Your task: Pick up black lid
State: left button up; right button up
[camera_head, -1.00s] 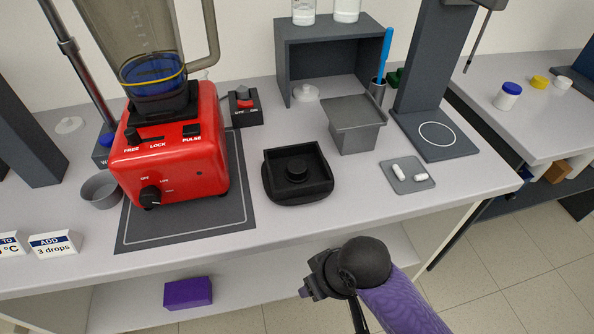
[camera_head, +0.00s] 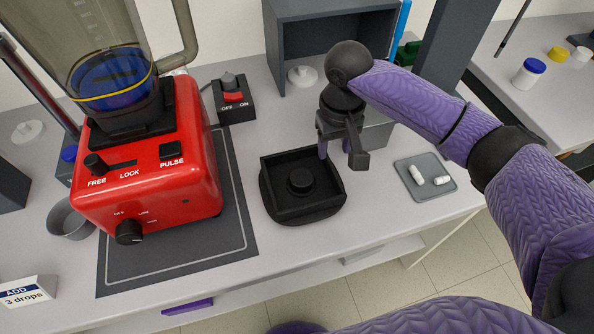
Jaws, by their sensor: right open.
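The black lid (camera_head: 300,204), a squarish piece with raised walls and a round knob in its middle, lies on the bench to the right of the red blender. My right gripper (camera_head: 340,156) is open and empty, pointing down above the bench by the lid's back right corner. A gap shows between its two fingers. It looks apart from the lid, though its exact height is hard to tell. My left gripper is out of view.
The red blender (camera_head: 150,180) stands left on a dark mat (camera_head: 240,258). A grey bin (camera_head: 377,136) is partly hidden behind my right gripper. A small tray (camera_head: 407,182) with white pieces lies right. A grey shelf box (camera_head: 277,65) stands behind.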

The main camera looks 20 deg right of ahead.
aim_at(332, 168)
notch_tip(332, 168, down, 7)
jog(key=shift+s+d+r+b, duration=0.1)
jog(key=shift+s+r+b, duration=0.05)
jog(key=shift+b, duration=0.95)
jog(key=shift+f, duration=0.35)
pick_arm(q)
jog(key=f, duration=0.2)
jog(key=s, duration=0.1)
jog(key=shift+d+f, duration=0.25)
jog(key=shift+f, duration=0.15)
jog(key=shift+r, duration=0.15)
pick_arm(e)
grip_shut()
